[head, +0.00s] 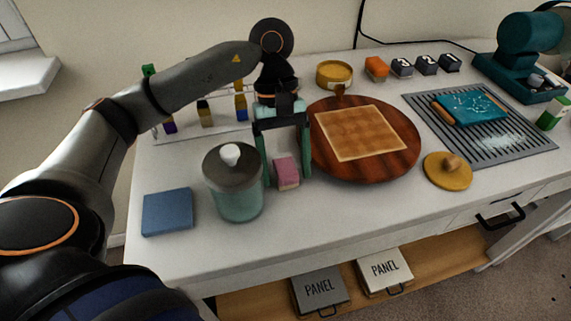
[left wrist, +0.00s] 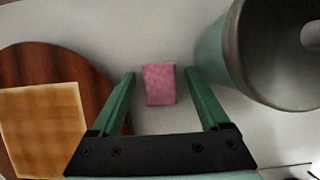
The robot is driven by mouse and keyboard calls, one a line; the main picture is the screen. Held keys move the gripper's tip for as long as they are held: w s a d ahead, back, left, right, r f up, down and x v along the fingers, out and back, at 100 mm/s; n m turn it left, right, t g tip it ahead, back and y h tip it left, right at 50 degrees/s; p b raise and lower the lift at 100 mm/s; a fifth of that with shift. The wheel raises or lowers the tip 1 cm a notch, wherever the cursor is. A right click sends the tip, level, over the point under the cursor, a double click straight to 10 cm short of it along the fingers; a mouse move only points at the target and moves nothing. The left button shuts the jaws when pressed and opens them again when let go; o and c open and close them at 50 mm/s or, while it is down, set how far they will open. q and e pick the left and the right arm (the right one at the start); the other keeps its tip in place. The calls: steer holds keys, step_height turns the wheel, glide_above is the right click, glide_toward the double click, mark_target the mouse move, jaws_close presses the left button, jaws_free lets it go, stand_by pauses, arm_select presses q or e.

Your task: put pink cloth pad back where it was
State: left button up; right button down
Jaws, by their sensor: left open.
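The pink cloth pad (head: 286,173) is a small block on the white counter, between the lidded green jar and the round wooden board in the head view. My left gripper (head: 287,182) is open and points down over it, with one green finger on each side. In the left wrist view the pad (left wrist: 160,84) lies between the tips of the open fingers (left wrist: 160,74), with a gap on both sides. I cannot tell how far the fingertips are above the counter. My right gripper is not in view.
The green jar (head: 238,200) with a grey lid stands close to the left finger. The wooden board (head: 400,160) with a tan square lies close on the right. A blue pad (head: 167,212) lies at the left front. The front middle of the counter is clear.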

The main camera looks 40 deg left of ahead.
arm_select(q)
steer(key=shift+r, duration=0.15)
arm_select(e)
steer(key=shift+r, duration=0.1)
arm_select(q)
steer(key=shift+w+r, duration=0.1)
steer(key=shift+r, duration=0.2)
steer(key=p+v, duration=0.3)
steer(key=v, duration=0.8)
steer(key=shift+a+r, duration=0.2)
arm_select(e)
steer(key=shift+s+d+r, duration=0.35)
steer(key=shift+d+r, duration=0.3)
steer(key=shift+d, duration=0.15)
